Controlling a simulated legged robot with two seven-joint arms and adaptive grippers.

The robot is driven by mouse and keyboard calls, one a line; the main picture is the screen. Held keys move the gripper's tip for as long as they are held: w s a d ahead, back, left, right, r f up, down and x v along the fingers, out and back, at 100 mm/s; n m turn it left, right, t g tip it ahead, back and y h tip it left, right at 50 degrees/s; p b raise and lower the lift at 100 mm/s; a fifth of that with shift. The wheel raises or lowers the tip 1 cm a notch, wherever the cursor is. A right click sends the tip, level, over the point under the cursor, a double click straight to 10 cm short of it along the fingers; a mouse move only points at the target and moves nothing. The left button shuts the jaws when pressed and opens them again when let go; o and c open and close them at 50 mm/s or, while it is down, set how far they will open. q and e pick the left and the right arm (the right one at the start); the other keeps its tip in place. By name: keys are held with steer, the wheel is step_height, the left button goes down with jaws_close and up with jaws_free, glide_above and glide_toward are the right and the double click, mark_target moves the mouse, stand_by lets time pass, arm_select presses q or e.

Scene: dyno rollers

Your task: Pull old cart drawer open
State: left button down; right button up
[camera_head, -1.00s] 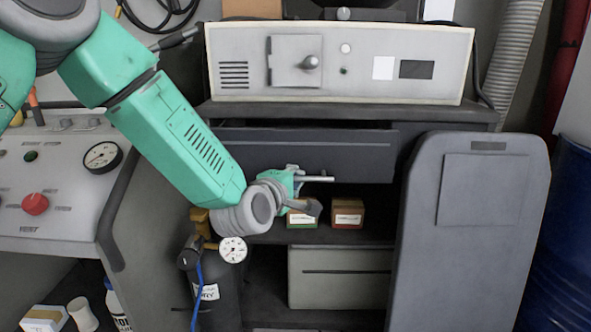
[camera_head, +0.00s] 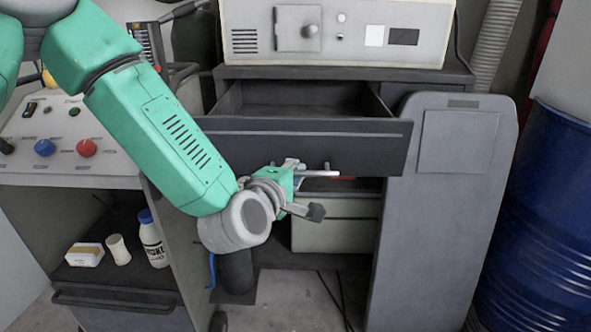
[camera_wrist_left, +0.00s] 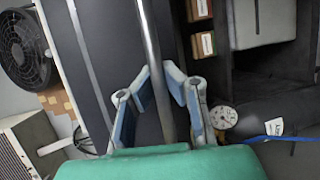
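The old cart's dark grey drawer (camera_head: 300,140) stands pulled out under the cart top, and its hollow inside shows behind the front panel. Its metal bar handle (camera_head: 322,173) runs along the lower front. My left gripper (camera_head: 299,173) is at this handle, in front of the drawer. In the left wrist view the handle bar (camera_wrist_left: 153,45) passes between the two fingers of the left gripper (camera_wrist_left: 158,82), which are closed in around it. The drawer front (camera_wrist_left: 95,50) lies just left of the bar there. My right gripper is not in view.
A grey panel (camera_head: 440,200) stands right of the drawer, near a blue barrel (camera_head: 545,220). A control cart (camera_head: 65,150) with knobs and a shelf holding a bottle (camera_head: 152,238) is at left. A gas cylinder (camera_head: 235,270) stands below my arm. Floor shows below the drawer.

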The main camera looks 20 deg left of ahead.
arm_select(q)
steer(key=shift+s+d+f, duration=0.1)
steer(key=shift+d, duration=0.05)
steer(key=c, duration=1.6)
jaws_free()
steer(key=shift+s, duration=0.15)
steer(key=v, duration=0.7)
